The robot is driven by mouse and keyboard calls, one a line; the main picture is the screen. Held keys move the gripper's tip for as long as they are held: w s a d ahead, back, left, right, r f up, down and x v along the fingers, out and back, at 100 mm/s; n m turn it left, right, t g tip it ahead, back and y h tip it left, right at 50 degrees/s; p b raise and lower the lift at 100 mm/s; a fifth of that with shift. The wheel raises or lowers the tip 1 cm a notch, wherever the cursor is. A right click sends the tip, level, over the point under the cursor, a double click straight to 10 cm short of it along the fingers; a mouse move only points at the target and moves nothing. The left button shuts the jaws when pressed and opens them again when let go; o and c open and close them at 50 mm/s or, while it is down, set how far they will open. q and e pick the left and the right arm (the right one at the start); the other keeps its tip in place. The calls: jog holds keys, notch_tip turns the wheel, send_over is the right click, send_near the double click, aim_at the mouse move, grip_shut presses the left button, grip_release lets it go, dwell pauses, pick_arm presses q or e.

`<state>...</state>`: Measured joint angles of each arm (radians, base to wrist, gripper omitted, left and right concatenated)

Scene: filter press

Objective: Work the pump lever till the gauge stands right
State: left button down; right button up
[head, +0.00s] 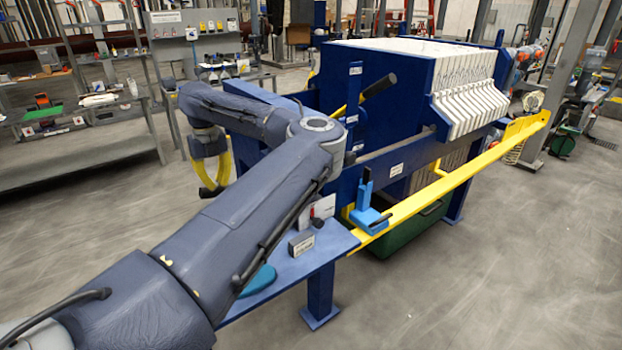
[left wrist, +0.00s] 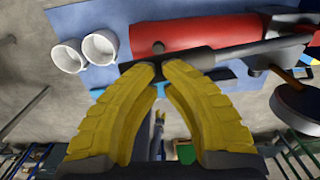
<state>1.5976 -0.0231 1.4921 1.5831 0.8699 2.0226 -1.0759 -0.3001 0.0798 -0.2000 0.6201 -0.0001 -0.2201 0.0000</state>
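In the left wrist view a red pump cylinder (left wrist: 195,38) lies on a blue shelf, with a dark lever bar (left wrist: 235,54) running along its near side. My left gripper (left wrist: 159,70) has its yellow fingertips close together at the left end of this bar; I cannot tell whether they clamp it. A dark round thing, perhaps the gauge (left wrist: 297,106), shows at the right edge, its face not readable. In the head view my left gripper (head: 212,190) hangs beyond my left arm, which hides the pump, lever and gauge. My right gripper is in neither view.
Two white cups (left wrist: 84,51) stand left of the pump. The blue filter press (head: 385,110) with white plates (head: 470,95) fills the middle, with a yellow rail (head: 450,185) at its front. A blue clamp-like tool (head: 368,210) sits by the blue side shelf (head: 325,245). Open floor lies in front.

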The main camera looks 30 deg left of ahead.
pick_arm(q)
jog(key=f, duration=0.6)
jog(key=shift+s+a+f, duration=0.1)
jog(key=shift+s+a, duration=0.05)
jog(key=shift+s, duration=0.25)
jog(key=r, duration=0.4)
jog(key=w+r, duration=0.1)
jog(key=r, duration=0.6)
jog(key=shift+w+d+r, duration=0.35)
jog(key=shift+r, duration=0.05)
jog(key=f, duration=0.4)
jog(key=s+f, duration=0.1)
jog(key=f, duration=0.7)
jog(key=shift+s+a, duration=0.35)
jog(key=r, duration=0.4)
jog(key=w+r, duration=0.1)
jog(key=r, duration=0.7)
jog(key=shift+w+d, duration=0.35)
jog(key=shift+f, duration=0.1)
